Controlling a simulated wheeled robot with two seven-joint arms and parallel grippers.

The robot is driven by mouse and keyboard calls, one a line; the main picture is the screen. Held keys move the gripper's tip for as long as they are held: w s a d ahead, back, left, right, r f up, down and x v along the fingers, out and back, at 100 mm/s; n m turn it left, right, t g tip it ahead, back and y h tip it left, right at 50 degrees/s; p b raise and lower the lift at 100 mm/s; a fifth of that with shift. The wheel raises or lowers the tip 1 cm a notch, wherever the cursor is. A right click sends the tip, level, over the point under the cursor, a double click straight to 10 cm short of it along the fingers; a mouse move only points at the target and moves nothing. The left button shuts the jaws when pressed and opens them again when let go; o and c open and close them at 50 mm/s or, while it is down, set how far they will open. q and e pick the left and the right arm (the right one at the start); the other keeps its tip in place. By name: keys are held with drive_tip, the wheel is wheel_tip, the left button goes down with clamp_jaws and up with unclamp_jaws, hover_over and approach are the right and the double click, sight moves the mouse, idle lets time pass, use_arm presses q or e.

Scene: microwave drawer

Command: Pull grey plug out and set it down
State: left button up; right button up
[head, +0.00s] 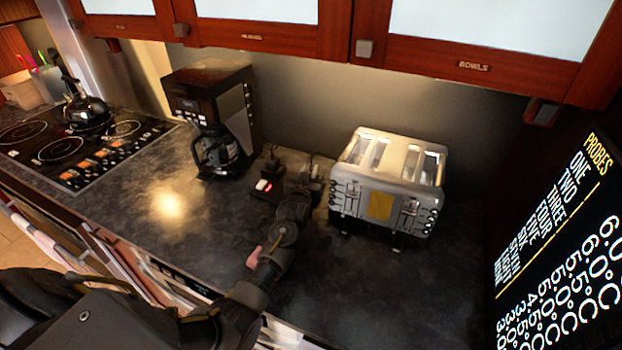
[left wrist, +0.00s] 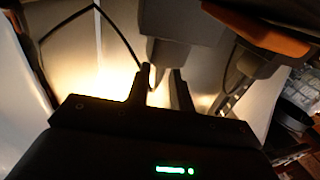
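In the left wrist view a grey plug-like body (left wrist: 185,22) hangs from the top edge, and its narrower end reaches down just beyond the fingertips. My left gripper (left wrist: 162,78) has its two fingers apart, with a gap between them; I see nothing clamped in it. In the head view my left gripper (head: 305,187) reaches over the counter between the coffee maker and the toaster, beside a small black socket block (head: 268,184) with a red light. The arm and gripper hide much of the plug there. My right gripper is not in view.
The silver toaster (head: 380,200) stands close to the right of my gripper. The coffee maker (head: 213,115) stands to the left. A dark cord (left wrist: 118,35) curves near the fingers in the wrist view. The front counter (head: 345,285) is bare; cabinets (head: 450,66) hang above.

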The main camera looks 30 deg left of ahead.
use_arm(q)
clamp_jaws()
drive_tip(key=shift+r, duration=0.1)
drive_tip(key=shift+r+b, duration=0.55)
drive_tip(key=shift+r, duration=0.05)
drive_tip(key=s+d+r+b, duration=0.3)
drive_tip(key=s+r, duration=0.8)
drive_tip(key=s, duration=0.2)
drive_tip(key=shift+s+d+r+b, duration=0.25)
drive_tip(key=shift+s+r+b, duration=0.05)
drive_tip(key=shift+r, duration=0.05)
